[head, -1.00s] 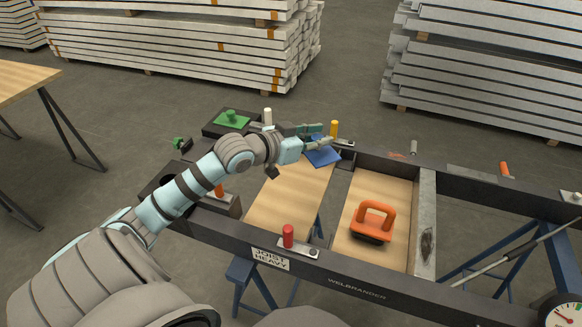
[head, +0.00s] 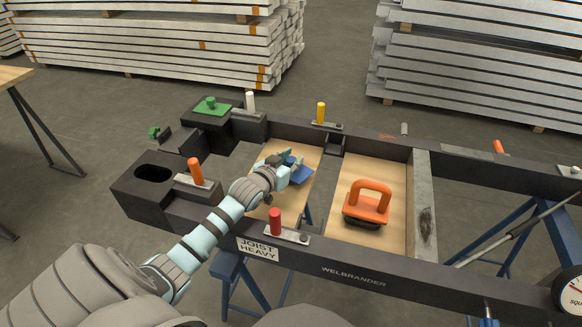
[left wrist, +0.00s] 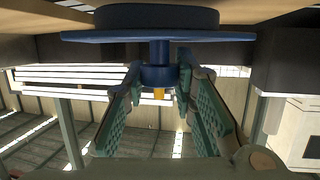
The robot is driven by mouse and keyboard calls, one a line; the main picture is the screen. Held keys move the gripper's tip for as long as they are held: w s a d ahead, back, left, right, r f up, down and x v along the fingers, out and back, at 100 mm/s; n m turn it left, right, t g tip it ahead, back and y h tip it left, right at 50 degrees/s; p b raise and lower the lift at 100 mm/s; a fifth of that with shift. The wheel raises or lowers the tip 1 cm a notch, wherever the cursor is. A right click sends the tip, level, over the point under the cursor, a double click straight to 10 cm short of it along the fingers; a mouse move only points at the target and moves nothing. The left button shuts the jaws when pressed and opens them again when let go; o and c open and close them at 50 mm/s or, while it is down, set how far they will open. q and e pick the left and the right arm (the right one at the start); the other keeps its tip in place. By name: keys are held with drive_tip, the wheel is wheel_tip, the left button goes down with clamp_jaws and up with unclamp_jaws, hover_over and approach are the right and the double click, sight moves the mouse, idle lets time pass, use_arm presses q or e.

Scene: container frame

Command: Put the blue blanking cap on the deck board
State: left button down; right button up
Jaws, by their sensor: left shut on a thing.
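I cannot tell the exact gap between cap and board. My right gripper is not in view.
An orange-handled float (head: 368,205) sits on the right wooden board (head: 348,232). The black corner block has an open hole (head: 153,172); another holds a green cap (head: 211,106). Red (head: 275,222), orange (head: 195,172) and yellow (head: 321,113) clamp handles stand on the frame.

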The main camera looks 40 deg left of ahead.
use_arm(q)
drive_tip(key=shift+f, duration=0.65)
drive_tip(key=shift+r, duration=0.1)
drive_tip(key=c, duration=1.3)
unclamp_jaws()
